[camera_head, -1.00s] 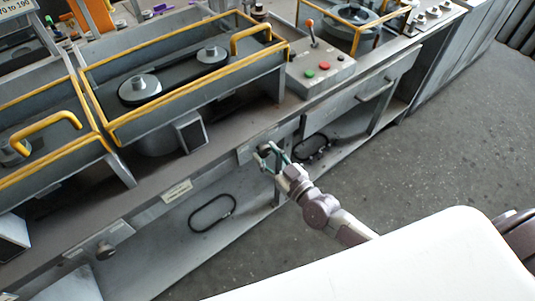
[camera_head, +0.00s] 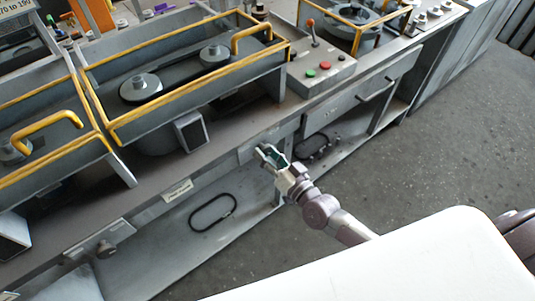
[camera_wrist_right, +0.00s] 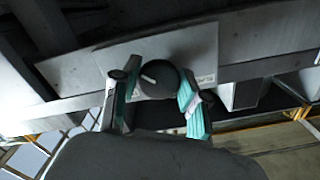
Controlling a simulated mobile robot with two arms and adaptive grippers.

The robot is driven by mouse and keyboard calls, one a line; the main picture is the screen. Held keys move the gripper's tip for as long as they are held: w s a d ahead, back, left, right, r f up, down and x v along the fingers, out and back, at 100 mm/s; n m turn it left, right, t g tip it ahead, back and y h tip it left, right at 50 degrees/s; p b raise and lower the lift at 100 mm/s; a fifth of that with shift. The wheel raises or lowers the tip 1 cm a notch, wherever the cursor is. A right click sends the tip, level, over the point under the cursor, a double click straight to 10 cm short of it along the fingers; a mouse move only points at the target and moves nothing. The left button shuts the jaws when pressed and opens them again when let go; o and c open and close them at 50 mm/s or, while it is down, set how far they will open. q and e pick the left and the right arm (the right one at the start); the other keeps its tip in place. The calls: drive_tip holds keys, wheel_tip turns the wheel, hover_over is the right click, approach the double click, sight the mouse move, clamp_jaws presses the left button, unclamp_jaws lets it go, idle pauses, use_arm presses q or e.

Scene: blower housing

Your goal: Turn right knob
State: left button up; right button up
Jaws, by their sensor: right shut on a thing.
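The right knob (camera_wrist_right: 158,78) is dark and round with a light pointer line, on a pale plate on the front of the bench. In the right wrist view it sits between the two teal-padded fingers of my right gripper (camera_wrist_right: 157,98), one finger on each side. The pointer line slants up to the left. In the head view my right gripper (camera_head: 268,155) is at the bench front, shut on the knob, which it hides there. My left gripper is in neither view.
Another knob (camera_head: 104,249) sits on the bench front at the left. A control box (camera_head: 320,73) with red and green buttons and a lever stands on the bench. Yellow-railed guards (camera_head: 190,80) line the top. The floor (camera_head: 430,135) at the right is clear.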

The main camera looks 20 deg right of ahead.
idle(0.5)
drive_tip(key=o, duration=1.1)
drive_tip(key=shift+o, duration=0.2)
drive_tip(key=shift+s, duration=0.1)
drive_tip(key=v, duration=1.2)
